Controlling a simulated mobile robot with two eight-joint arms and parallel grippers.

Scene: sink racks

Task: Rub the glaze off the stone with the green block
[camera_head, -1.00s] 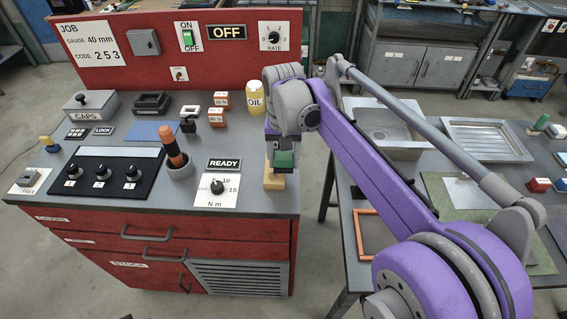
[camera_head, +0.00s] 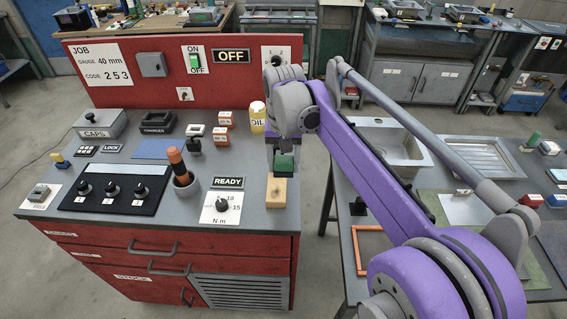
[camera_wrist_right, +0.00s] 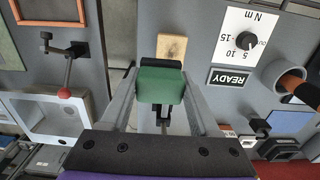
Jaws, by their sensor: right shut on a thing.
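My right gripper (camera_head: 283,150) is shut on a green block (camera_head: 284,166) near the right edge of the red bench. In the right wrist view the green block (camera_wrist_right: 160,85) sits between the fingers of the gripper (camera_wrist_right: 160,108). A tan block (camera_head: 276,193) lies on the bench top, just in front of the green block in the head view. In the wrist view the tan block (camera_wrist_right: 171,47) shows just beyond the green one, partly covered by it. I cannot tell whether they touch, nor whether the tan block is the stone. No glaze is clearly visible. My left gripper is out of view.
A READY sign (camera_head: 228,183) and a dial (camera_head: 220,205) stand left of the tan block. A yellow oil bottle (camera_head: 257,117) stands behind. A grey sink (camera_head: 385,146) and an orange frame (camera_head: 373,228) are on the table to the right, across a gap.

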